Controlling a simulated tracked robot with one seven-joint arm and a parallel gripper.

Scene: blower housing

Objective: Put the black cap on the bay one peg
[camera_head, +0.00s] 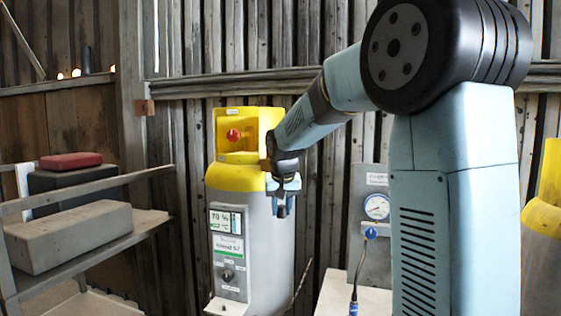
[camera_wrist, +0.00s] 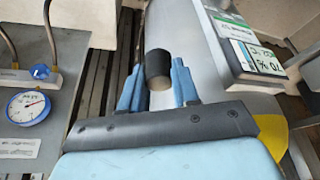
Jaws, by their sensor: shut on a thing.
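The black cap (camera_wrist: 158,66) is a short dark cylinder with a tan end face, held between the blue fingers of my gripper (camera_wrist: 158,82) in the wrist view. In the head view my gripper (camera_head: 282,203) hangs at the right side of the grey blower housing (camera_head: 267,255), just below its yellow top; the cap cannot be made out there. The yellow top has an open bay (camera_head: 255,128) with a red knob-like part (camera_head: 234,135) inside. I cannot tell a bay one peg apart in either view.
The housing carries a control panel (camera_head: 228,250) showing 70 %. A pressure gauge (camera_head: 376,207) with a blue knob stands to its right. A shelf (camera_head: 135,228) with grey and red boxes is at left. Another yellow part (camera_head: 545,215) shows at the right edge.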

